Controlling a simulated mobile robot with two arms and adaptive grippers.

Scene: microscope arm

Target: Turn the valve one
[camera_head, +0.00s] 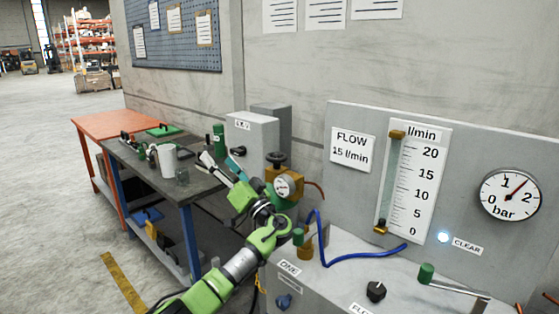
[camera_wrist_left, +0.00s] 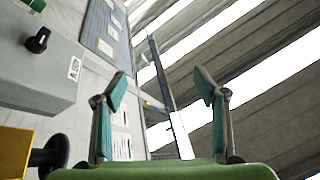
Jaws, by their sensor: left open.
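The label ONE (camera_head: 289,268) is on the grey panel at the bottom, right of my left arm. A blue knob (camera_head: 284,301) is below it and a green-topped brass fitting (camera_head: 305,245) stands above it. I cannot tell which part is valve one. My left gripper (camera_head: 222,168) is beyond the panel's left end, left of a brass regulator with a round gauge (camera_head: 284,186). In the left wrist view its fingers (camera_wrist_left: 161,88) are apart with nothing between them. A black handwheel (camera_wrist_left: 48,157) is at the lower left there. My right gripper is not in view.
A blue hose (camera_head: 350,256) runs over the panel's top. A black knob (camera_head: 376,291) and a green-ended lever (camera_head: 427,273) are farther right. A grey box (camera_head: 252,138) stands behind the gripper.

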